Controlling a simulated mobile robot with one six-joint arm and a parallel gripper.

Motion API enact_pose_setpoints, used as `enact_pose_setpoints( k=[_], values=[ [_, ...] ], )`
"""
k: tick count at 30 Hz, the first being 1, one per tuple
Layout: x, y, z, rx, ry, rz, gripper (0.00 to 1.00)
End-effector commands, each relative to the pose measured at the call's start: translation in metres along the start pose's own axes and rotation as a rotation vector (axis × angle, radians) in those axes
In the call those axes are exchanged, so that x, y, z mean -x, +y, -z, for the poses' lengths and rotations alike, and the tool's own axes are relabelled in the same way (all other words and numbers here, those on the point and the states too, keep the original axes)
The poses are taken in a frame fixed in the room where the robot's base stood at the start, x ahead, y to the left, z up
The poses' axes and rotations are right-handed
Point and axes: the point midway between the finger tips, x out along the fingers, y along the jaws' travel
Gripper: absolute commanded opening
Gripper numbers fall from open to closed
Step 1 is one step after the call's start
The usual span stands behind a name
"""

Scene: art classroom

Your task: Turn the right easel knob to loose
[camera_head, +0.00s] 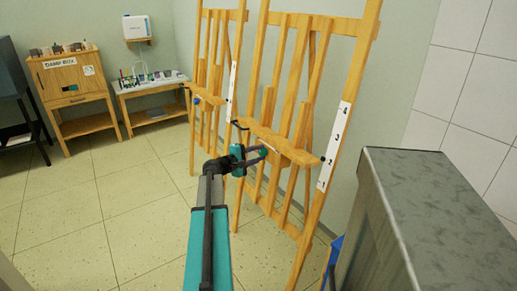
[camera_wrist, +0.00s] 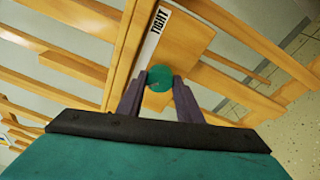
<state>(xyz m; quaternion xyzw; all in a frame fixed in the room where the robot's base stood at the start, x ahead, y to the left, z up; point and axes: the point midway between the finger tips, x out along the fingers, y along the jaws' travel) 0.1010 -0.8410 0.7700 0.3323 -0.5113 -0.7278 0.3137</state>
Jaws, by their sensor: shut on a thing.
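The right easel (camera_head: 277,135) is a tall wooden frame with a ledge. My gripper (camera_head: 265,151) is at the front of that ledge, with my arm reaching up from below. In the wrist view, my gripper (camera_wrist: 160,85) has its two dark fingers on either side of a round teal knob (camera_wrist: 159,76) and is shut on it. A white label reading "TIGHT" (camera_wrist: 159,21) is on the wood just beyond the knob. The knob's turn angle cannot be told.
A second easel (camera_head: 205,103) with a blue knob (camera_head: 196,101) stands at left. A numbered white strip (camera_head: 334,145) runs along the right easel's leg. A grey-topped cabinet (camera_head: 440,200) is close at right. A wooden damp box (camera_head: 70,80) stands far left. The tiled floor (camera_head: 110,215) is open at left.

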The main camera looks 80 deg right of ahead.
Motion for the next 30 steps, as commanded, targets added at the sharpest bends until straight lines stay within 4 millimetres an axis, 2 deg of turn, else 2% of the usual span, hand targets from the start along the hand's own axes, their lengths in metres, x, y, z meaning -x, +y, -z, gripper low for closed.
enact_pose_setpoints(
  k=[1, 12, 26, 27, 30],
  values=[
    [0.0007, 0.0058, -0.0009, 0.032, 0.003, 0.003, 0.10],
    [0.0002, 0.0039, -0.0001, 0.180, 0.013, 0.028, 0.10],
    [0.0000, 0.0028, 0.0004, 0.198, 0.014, 0.030, 0.10],
    [0.0000, 0.0029, 0.0004, 0.198, 0.014, 0.030, 0.34],
    [0.0001, 0.0026, 0.0003, 0.197, 0.014, 0.031, 0.51]
  ],
)
